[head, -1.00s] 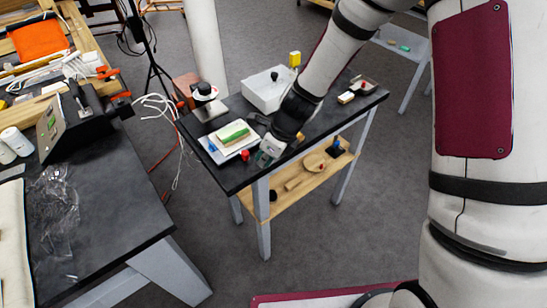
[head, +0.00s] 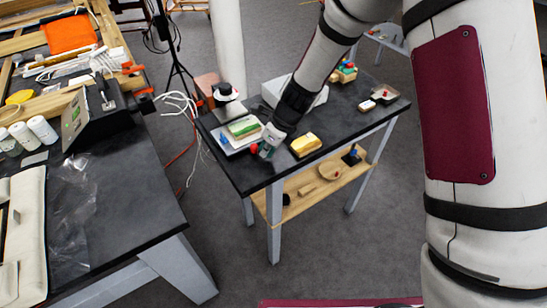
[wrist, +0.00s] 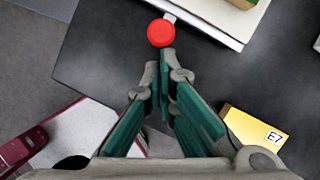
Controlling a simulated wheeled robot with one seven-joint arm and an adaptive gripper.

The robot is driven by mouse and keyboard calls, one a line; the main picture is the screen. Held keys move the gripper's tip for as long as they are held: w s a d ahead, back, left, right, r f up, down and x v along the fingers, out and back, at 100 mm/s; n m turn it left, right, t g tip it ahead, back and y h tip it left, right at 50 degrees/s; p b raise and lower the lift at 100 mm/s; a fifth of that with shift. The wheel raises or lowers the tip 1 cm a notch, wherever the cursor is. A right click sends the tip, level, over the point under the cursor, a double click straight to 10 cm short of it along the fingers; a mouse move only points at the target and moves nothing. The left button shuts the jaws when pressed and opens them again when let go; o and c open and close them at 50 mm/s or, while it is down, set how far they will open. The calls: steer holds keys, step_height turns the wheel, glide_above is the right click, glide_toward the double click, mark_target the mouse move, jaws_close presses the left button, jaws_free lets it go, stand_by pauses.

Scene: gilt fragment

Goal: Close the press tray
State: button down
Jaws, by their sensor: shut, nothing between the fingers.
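The press tray is a pale flat plate (head: 228,148) with a red knob (head: 254,148) at its front, on the small black table. A green-topped block (head: 243,126) lies on it. My gripper (head: 267,152) is shut and empty, low over the table just right of the red knob. In the wrist view, the closed green-padded fingertips (wrist: 165,62) are just below the red knob (wrist: 161,32) in the picture; I cannot tell if they touch it. The plate's edge (wrist: 215,32) shows beyond the knob.
A yellow block (head: 306,144) stands close right of my gripper; its E7 label shows in the wrist view (wrist: 255,128). A white bin (head: 273,90) is partly hidden behind my arm. A black-knobbed device (head: 225,92) stands behind the tray. The table's front (head: 270,182) is bare.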

mark_target(252, 139)
steer(key=w+a, duration=0.2)
steer(key=w, duration=0.1)
steer(key=w+a, duration=0.1)
steer(key=w, duration=0.1)
steer(key=shift+a+b, duration=0.25)
steer(key=shift+b, duration=0.15)
steer(key=shift+w+a, duration=0.1)
steer(key=shift+w, duration=0.15)
steer(key=shift+r, duration=0.1)
